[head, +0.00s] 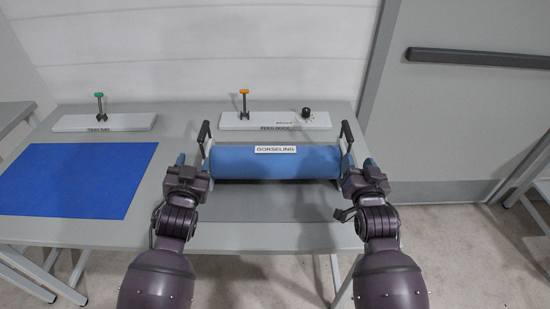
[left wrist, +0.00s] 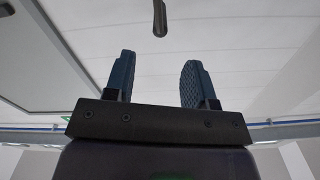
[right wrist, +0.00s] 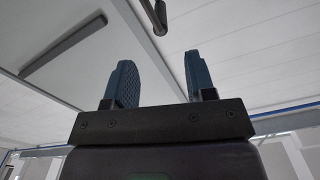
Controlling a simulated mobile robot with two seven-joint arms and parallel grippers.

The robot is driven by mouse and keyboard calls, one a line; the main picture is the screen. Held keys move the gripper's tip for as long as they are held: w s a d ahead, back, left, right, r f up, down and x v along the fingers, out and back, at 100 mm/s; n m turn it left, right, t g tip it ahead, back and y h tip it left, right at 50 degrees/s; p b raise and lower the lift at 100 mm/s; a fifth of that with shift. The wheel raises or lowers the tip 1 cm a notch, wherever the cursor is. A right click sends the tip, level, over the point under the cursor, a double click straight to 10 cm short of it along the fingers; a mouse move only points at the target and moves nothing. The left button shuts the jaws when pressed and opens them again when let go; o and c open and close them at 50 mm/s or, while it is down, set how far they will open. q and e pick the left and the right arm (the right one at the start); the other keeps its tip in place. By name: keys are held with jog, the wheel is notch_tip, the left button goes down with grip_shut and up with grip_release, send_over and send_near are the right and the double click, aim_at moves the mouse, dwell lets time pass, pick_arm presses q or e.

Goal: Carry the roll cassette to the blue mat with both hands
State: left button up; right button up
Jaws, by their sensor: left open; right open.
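The roll cassette (head: 274,168) is a blue roll labelled GORSELING, lying on the grey table with an upright black handle at each end. The blue mat (head: 75,180) lies flat on the table's left part, bare. My left gripper (head: 181,163) is open beside the cassette's left end, near the left handle (head: 203,134). My right gripper (head: 368,168) is open beside the right end, near the right handle (head: 347,133). Each wrist view shows two spread fingers with nothing between them and a dark bar end beyond the tips. Both grippers appear apart from the handles.
The table (head: 270,232) is clear in front of the cassette.

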aim_at(200, 141)
pick_arm(q)
jog(key=w, duration=1.1)
pick_arm(e)
jog(key=w, duration=1.1)
pick_arm(q)
grip_shut()
pick_arm(e)
grip_shut()
jog(key=shift+f, duration=0.1)
pick_arm(q)
jog(key=shift+r, duration=0.25)
pick_arm(e)
jog(key=shift+r, duration=0.3)
